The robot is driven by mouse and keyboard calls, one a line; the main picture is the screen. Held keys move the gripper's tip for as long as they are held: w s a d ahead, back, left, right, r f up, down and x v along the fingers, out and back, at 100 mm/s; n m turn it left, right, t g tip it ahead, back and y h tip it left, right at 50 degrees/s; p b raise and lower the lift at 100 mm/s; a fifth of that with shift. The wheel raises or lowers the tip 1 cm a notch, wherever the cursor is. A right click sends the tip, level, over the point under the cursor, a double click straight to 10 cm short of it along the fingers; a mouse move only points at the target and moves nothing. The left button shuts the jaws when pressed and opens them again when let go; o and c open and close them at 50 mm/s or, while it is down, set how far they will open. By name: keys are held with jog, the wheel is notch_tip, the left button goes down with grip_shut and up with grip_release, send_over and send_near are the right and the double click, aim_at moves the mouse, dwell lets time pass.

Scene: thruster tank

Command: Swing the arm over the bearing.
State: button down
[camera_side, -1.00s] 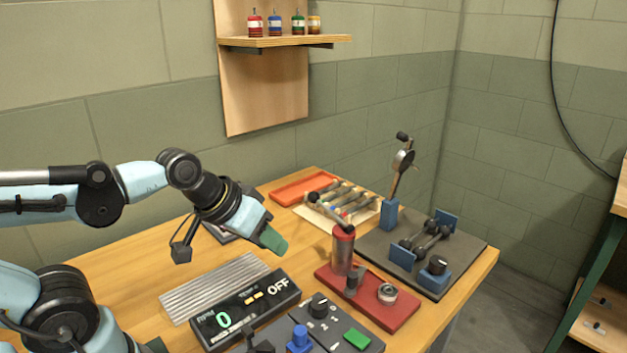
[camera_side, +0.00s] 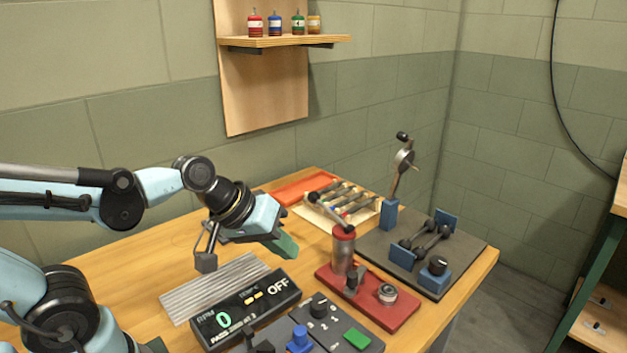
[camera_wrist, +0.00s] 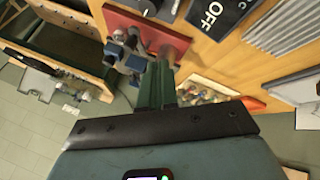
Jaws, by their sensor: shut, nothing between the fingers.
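A red base plate (camera_side: 395,316) lies on the bench and carries a silver bearing (camera_side: 387,293) near its right end. A grey upright post with a red top (camera_side: 343,252) stands at its back left, with a dark lever (camera_side: 328,212) slanting up left to a black knob. A small dark block (camera_side: 352,283) sits between post and bearing. My gripper (camera_side: 286,246) is left of the post, above the bench and apart from it. Its green fingers (camera_wrist: 155,85) are shut and empty. In the wrist view the red plate (camera_wrist: 177,48) shows beyond them; I cannot make out the bearing clearly.
A display box (camera_side: 247,313) reading 0 and OFF, a ribbed metal plate (camera_side: 213,287) and a knob panel (camera_side: 320,325) lie in front. A dark mat (camera_side: 450,270) with blue holders is at right. A tool tray (camera_side: 345,200) and orange tray (camera_side: 300,190) lie behind.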

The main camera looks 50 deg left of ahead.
aim_at(351, 283)
jog(key=shift+x, duration=3.85)
jog(key=shift+w+d, duration=0.55)
jog(key=shift+d, duration=0.35)
jog(key=shift+w+d, duration=0.55)
jog(key=shift+d, duration=0.3)
jog(key=shift+d+n+y, duration=0.3)
jog(key=shift+d+n, duration=0.15)
jog(key=shift+n, duration=0.05)
jog(key=shift+w+d+n+y, duration=0.1)
jog(key=shift+d+n+y, duration=0.8)
jog(key=shift+n, duration=0.4)
jog(key=d+n+y, duration=0.1)
jog(key=w+d+n+y, duration=0.1)
jog(key=n, duration=0.1)
jog(key=shift+d, duration=0.25)
jog(key=n, duration=0.1)
jog(key=w+d+n+y, duration=0.1)
jog(key=n, duration=0.1)
jog(key=shift+w+d+g+y, duration=0.15)
jog(key=shift+d+g+y, duration=0.05)
jog(key=shift+g+y, duration=0.1)
jog(key=w+n, duration=0.1)
jog(key=w+d+n+g+y, duration=0.1)
jog(key=n, duration=0.1)
jog(key=shift+d+n+y, duration=0.15)
jog(key=shift+n+y, duration=0.15)
jog(key=shift+w+d, duration=0.1)
jog(key=shift+w, duration=0.2)
